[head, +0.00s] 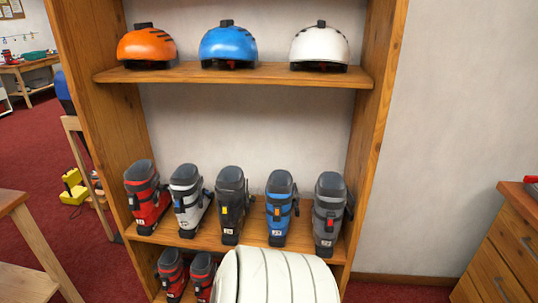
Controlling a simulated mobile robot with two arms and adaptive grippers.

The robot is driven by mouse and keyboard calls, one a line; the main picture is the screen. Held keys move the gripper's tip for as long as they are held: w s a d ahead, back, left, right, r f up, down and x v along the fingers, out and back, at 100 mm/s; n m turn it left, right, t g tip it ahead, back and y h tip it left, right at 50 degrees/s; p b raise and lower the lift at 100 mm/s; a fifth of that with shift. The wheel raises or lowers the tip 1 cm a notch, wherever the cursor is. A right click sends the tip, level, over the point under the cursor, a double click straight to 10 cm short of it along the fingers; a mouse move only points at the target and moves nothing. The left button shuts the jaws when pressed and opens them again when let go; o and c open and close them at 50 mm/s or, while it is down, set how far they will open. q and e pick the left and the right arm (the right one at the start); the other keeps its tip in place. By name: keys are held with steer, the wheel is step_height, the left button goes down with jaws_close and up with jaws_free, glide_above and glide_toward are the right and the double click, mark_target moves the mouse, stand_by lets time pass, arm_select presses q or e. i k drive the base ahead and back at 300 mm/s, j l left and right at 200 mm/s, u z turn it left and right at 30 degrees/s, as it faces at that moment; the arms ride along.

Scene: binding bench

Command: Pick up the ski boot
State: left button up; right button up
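Several ski boots stand upright in a row on a wooden shelf in the head view. From left to right they are a red boot (147,198), a white boot (189,201), a black boot with a yellow buckle (231,205), a blue boot (280,208) and a grey boot with a red buckle (328,214). Two more red boots (172,273) (203,275) stand on the level below, partly cut off by the frame. Neither of my grippers is in view.
The wooden shelf unit (95,110) has upright side panels. Orange (147,46), blue (228,46) and white (320,46) helmets sit on its upper shelf. A wooden drawer cabinet (505,255) stands right. A white ribbed shape (275,278) hides part of the lower level.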

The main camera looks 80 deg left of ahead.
mark_target(280, 200)
steer(key=u, duration=3.1)
